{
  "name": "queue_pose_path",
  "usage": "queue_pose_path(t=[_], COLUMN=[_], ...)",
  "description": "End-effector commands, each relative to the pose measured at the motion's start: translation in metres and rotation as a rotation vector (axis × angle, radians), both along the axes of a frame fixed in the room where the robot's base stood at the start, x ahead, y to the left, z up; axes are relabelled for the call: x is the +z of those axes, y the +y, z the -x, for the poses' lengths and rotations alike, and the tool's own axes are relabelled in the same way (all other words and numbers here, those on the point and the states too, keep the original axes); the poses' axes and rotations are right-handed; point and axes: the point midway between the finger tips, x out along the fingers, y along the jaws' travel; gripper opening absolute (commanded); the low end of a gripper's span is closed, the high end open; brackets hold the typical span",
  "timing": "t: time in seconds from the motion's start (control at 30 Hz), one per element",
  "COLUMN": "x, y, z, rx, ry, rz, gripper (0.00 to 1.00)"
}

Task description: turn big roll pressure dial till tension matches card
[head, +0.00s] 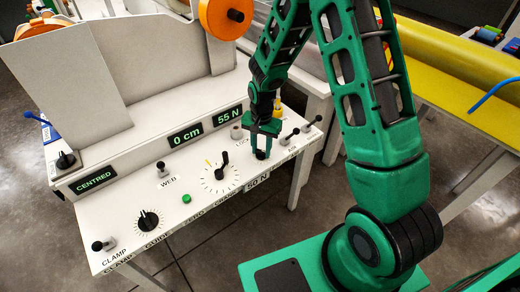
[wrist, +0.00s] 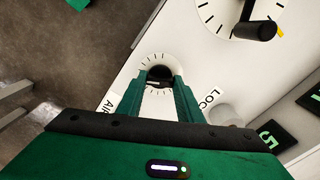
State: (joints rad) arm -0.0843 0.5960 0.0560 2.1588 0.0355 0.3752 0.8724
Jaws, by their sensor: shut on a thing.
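My gripper (head: 262,147) reaches down to the right part of the white control panel (head: 132,205). In the wrist view my gripper (wrist: 162,90) is shut on a small black dial (wrist: 159,72) with tick marks around it. The fingers hide part of this dial and its pointer. A dark display (head: 227,115) reads 55 N in green. A white card (head: 257,181) on the panel's front edge reads 50 N.
A larger white dial with a black crank (head: 220,172) and a yellow mark stands left of my gripper; the crank also shows in the wrist view (wrist: 255,30). Other displays read 0 cm (head: 186,135) and CENTRED (head: 92,181).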

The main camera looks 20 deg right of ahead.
Motion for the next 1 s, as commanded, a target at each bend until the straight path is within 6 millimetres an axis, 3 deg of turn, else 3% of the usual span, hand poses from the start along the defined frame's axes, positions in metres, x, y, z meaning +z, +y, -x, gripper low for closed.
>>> queue_pose_path(t=[0.1, 0.13, 0.2, 0.63, 1.0], x=[0.001, 0.001, 0.001, 0.009, 0.073], y=[0.000, 0.000, 0.000, 0.000, 0.000], z=[-0.001, -0.001, -0.001, -0.001, -0.002], rx=[0.001, 0.001, 0.001, 0.001, 0.001], ry=[-0.003, -0.003, -0.003, -0.003, -0.006], rz=[0.000, 0.000, 0.000, 0.000, -0.001], gripper=[0.10, 0.35, 0.52, 0.52, 0.52])
